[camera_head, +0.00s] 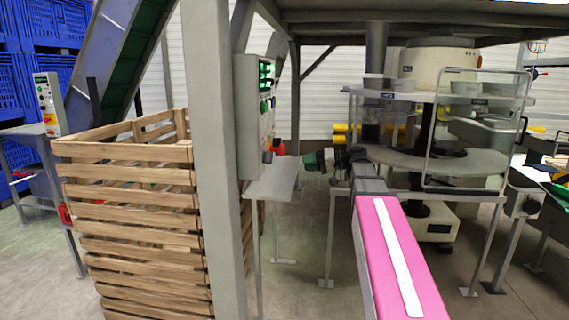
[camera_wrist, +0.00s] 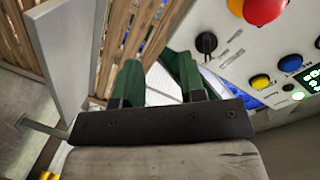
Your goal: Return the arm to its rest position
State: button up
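My gripper (camera_head: 310,160) is at the end of my outstretched pink arm in the head view, pointing left towards a grey control box (camera_head: 256,125). In the wrist view my gripper (camera_wrist: 158,72) shows two green fingers standing apart with nothing between them. The control box panel (camera_wrist: 225,45) fills the upper right there, with a red knob, a yellow button, a blue button and a small green-lit display. The fingers look apart from the panel. Whether the arm is in its rest position cannot be told.
A grey post (camera_head: 212,160) stands left of the control box, with a slatted wooden crate (camera_head: 135,220) beyond it. A small grey shelf (camera_head: 272,180) sits below the box. A round machine table (camera_head: 440,162) stands behind my arm. Open floor (camera_head: 290,295) lies left of my arm.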

jog(key=s+a+f+m+g+h, duration=0.1)
jog(key=s+f+m+h, duration=0.2)
jog(key=f, duration=0.9)
jog(key=s+f+m+g+h, duration=0.1)
jog(key=s+f+h, duration=0.3)
jog(key=f, duration=0.8)
jog(key=s+d+f+h, duration=0.2)
jog(key=s+f+h, duration=0.2)
jog(key=s+f, duration=0.2)
jog(key=s+d+f+m+g+h, duration=0.1)
jog(key=s+d+f+h, duration=0.2)
jog(key=f, duration=0.8)
jog(key=s+h, duration=0.1)
jog(key=s, duration=0.1)
jog(key=shift+s+d+f+g+h, duration=0.15)
jog(key=shift+s+d+g+h, duration=0.15)
jog(key=shift+s+h, duration=0.1)
